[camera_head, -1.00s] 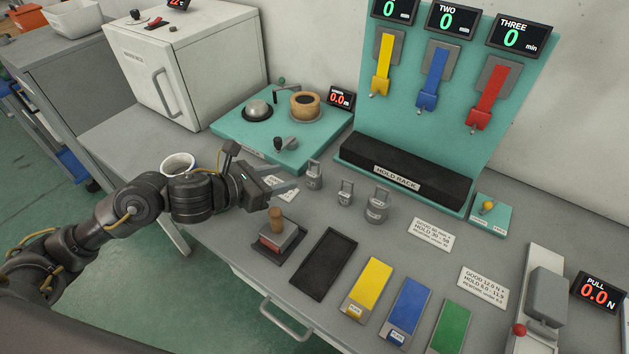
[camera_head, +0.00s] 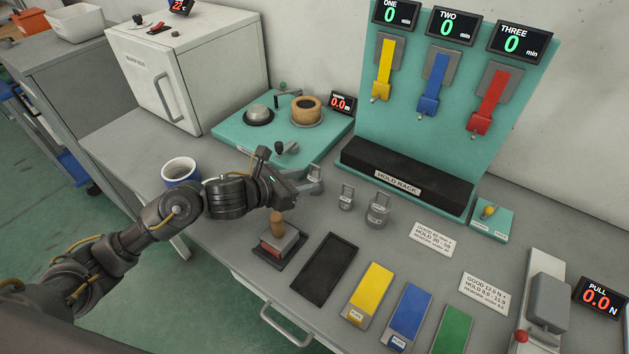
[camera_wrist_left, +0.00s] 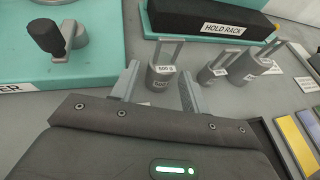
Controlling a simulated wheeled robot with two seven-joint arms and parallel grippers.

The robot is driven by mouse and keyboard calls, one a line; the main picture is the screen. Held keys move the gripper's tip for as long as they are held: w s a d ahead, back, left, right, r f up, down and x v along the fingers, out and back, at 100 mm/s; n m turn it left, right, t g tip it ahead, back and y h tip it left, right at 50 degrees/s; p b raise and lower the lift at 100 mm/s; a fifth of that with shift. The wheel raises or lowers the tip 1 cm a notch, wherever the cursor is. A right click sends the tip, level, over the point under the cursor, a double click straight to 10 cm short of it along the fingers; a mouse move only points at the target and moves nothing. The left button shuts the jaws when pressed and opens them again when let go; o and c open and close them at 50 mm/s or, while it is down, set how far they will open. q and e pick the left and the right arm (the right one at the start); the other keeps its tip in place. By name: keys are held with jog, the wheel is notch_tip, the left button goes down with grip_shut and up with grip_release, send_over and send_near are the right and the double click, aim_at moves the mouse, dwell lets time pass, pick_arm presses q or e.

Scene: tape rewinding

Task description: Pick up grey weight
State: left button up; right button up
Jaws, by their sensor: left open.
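Three grey weights with loop handles stand on the bench below the hold rack. The left weight (camera_head: 315,183) is beside my left gripper (camera_head: 303,192), which partly hides it in the head view. In the left wrist view this weight (camera_wrist_left: 161,82) carries a label that seems to read 500 g and stands upright between the two spread fingers of my left gripper (camera_wrist_left: 160,92). The jaws are open. The small middle weight (camera_head: 346,197) and the larger right weight (camera_head: 378,210) stand to the right, clear of the fingers. My right gripper is not in view.
A teal winder base (camera_head: 235,135) stands behind the gripper, and the black hold rack (camera_head: 400,172) lies behind the weights. A stamp with a wooden knob (camera_head: 277,222) and a black tray (camera_head: 324,270) are in front.

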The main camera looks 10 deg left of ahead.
aim_at(309, 179)
pick_arm(q)
jog(key=p+x, duration=0.1)
jog(key=x, duration=0.3)
jog(key=shift+d+f, duration=0.15)
jog(key=shift+d, duration=0.15)
jog(key=shift+c, duration=0.2)
grip_shut()
